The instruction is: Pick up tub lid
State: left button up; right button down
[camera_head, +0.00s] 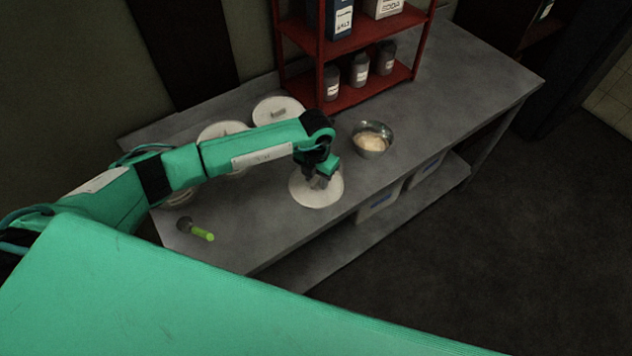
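A round white lid (312,196) is on the grey table near its front edge, seen from above. My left gripper (321,181) points down over the middle of this lid, at or very near its top. The arm and gripper body cover the lid's upper part. The fingers are dark and small here, so I cannot tell whether they are open or shut, or whether they touch the lid's handle. Two more round white tubs or lids stand farther back, one (279,108) with a handle showing and one (217,130) partly behind my arm. My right gripper is not in view.
A metal bowl (372,140) with pale contents stands right of the lid. A red shelf (352,98) with jars and boxes stands at the back. A green-handled tool (202,234) lies at the table's left front. The grey table (465,95) is bare at right.

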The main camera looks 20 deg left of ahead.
pick_arm(q)
grip_shut()
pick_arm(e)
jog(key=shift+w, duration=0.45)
pick_arm(q)
jog(key=shift+r, duration=0.1)
